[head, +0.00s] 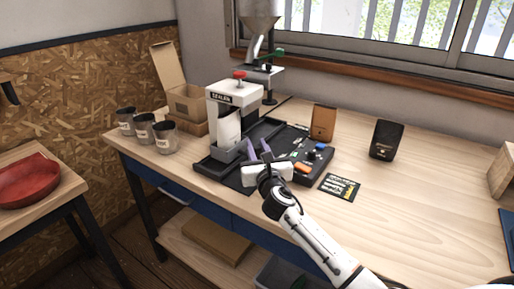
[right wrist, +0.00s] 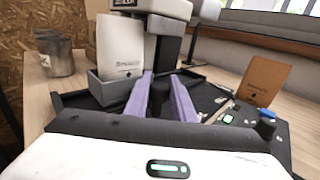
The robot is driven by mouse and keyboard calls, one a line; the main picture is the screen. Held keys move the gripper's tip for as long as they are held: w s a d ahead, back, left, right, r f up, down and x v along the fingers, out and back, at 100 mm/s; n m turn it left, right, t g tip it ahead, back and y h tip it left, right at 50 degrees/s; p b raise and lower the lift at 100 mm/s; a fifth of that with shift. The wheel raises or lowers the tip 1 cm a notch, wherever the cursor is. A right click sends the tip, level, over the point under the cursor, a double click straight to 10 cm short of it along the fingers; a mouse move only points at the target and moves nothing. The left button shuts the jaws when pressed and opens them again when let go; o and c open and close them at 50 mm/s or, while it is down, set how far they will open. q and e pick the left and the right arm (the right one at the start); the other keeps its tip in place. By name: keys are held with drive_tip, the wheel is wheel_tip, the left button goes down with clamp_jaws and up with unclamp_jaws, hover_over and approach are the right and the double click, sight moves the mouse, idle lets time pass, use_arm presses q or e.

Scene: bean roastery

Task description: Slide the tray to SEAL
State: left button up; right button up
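The small grey tray (head: 226,154) holds a white bag (head: 229,127) upright beneath the white sealer (head: 233,96), on a black rail base (head: 205,167). The tray (right wrist: 118,90) and bag (right wrist: 120,45) also show in the right wrist view, left of my fingers. My right gripper (head: 259,147) is just right of the tray, its two purple fingers apart. In the right wrist view a dark upright piece (right wrist: 160,95) shows between the fingers; I cannot tell whether they touch it. My left gripper is not in view.
A control box (head: 309,166) with coloured knobs stands right of my gripper. Metal cups (head: 165,137) and an open carton (head: 188,105) are at the left. The table's front right is clear.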

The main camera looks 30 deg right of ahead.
drive_tip(key=shift+w+d, duration=0.3)
drive_tip(key=shift+d, duration=0.4)
drive_tip(key=shift+w+d, duration=0.25)
drive_tip(key=shift+d, duration=0.4)
drive_tip(key=shift+w+d, duration=0.3)
drive_tip(key=shift+d, duration=0.4)
clamp_jaws()
drive_tip(key=o, duration=1)
unclamp_jaws()
drive_tip(key=shift+c, duration=0.2)
drive_tip(key=p+v, duration=0.1)
drive_tip(key=v, duration=0.9)
drive_tip(key=shift+s+a, duration=0.1)
drive_tip(key=shift+s, duration=0.05)
